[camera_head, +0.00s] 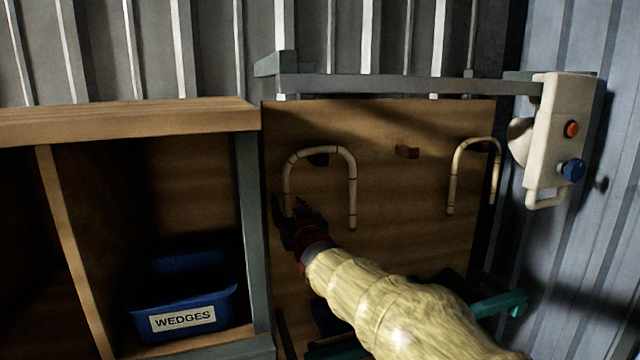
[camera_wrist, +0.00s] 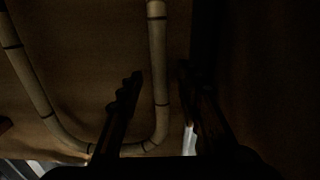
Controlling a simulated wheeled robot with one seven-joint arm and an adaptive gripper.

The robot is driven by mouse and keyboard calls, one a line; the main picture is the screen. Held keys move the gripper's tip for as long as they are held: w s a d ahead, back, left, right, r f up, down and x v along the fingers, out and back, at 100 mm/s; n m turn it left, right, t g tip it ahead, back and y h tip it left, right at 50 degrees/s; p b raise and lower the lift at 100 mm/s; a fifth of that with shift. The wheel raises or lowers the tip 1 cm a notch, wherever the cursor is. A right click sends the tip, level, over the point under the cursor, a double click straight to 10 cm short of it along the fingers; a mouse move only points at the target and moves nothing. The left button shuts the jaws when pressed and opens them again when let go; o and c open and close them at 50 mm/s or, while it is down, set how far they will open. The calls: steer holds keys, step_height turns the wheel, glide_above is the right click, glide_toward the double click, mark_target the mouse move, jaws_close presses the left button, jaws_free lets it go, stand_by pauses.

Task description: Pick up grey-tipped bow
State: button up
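Two pale, bent rattan bows with dark bands hang against a wooden board. The left bow (camera_head: 353,180) hangs with its curve up, and the right bow (camera_head: 453,180) hangs beside it. Grey tips cannot be made out on either. My gripper (camera_head: 290,208) is at the left leg of the left bow. In the wrist view, my gripper (camera_wrist: 160,78) is open, with one dark finger on each side of that bow's leg (camera_wrist: 157,40). Both fingers look apart from the leg. The lower end of this leg is hidden by my gripper in the head view.
A small brown peg (camera_head: 407,151) sticks out between the bows on the board (camera_head: 400,120). A blue bin labelled WEDGES (camera_head: 190,290) stands in the shelf at left. A grey rail (camera_head: 400,85) runs above, ending at a cream control box (camera_head: 555,130) with red and blue knobs.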

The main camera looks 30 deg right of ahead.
steer(key=shift+w+d, duration=0.2)
steer(key=shift+w, duration=0.45)
steer(key=shift+s, duration=0.1)
jaws_close()
